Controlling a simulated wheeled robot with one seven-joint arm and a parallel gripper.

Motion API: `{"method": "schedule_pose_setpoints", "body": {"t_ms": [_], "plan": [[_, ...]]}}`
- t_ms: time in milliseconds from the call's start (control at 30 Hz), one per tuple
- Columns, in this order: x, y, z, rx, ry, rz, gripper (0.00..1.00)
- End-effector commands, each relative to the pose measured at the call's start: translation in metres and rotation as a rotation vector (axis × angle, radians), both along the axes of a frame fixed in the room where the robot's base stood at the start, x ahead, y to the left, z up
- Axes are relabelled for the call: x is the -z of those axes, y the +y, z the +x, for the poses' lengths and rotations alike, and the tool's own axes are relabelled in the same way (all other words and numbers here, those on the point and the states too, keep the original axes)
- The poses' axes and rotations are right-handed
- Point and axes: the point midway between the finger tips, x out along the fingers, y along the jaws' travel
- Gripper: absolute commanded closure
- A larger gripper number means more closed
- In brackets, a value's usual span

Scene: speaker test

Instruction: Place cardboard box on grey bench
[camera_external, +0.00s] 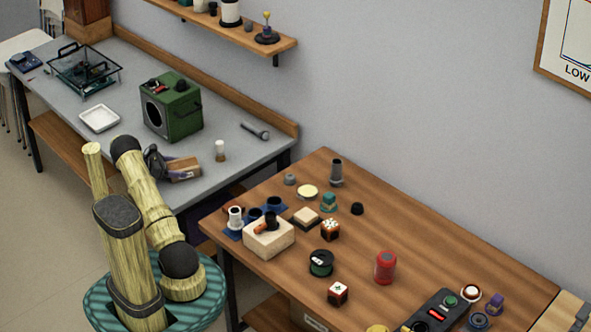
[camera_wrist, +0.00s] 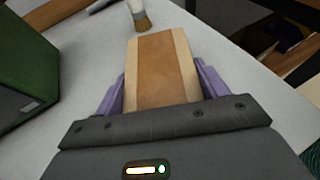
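The cardboard box (camera_external: 186,168), brown with paler side strips, is at the front edge of the grey bench (camera_external: 130,78). It also fills the middle of the wrist view (camera_wrist: 158,65). My gripper (camera_external: 163,164) reaches it from the left, and in the wrist view my gripper (camera_wrist: 160,78) has a purple finger against each side of the box. It appears shut on the box. The bench top (camera_wrist: 88,42) shows around and below the box. I cannot tell whether the box touches the bench or is held just above it; its underside is hidden.
A green machine (camera_external: 172,108) stands behind the box. A white tray (camera_external: 99,118) lies left and a dark flashlight (camera_external: 255,132) right. A cluttered wooden table (camera_external: 430,245) stands in the right foreground.

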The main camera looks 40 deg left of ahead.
Motion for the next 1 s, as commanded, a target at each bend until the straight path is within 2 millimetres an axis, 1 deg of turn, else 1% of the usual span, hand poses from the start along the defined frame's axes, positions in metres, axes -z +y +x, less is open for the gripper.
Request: {"method": "schedule_pose_setpoints", "body": {"t_ms": [33,100,367,467,567,767,1000], "plan": [[0.0,0.0,0.0,0.0,0.0,0.0,0.2],[0.0,0.0,0.0,0.0,0.0,0.0,0.06],[0.0,0.0,0.0,0.0,0.0,0.0,0.06],[-0.003,0.0,0.0,0.0,0.001,0.001,0.06],[-0.006,0.003,-0.007,-0.001,-0.001,0.002,0.06],[-0.019,0.015,-0.035,-0.003,0.0,0.003,0.06],[-0.037,0.032,-0.076,-0.002,0.001,0.004,0.06]]}}
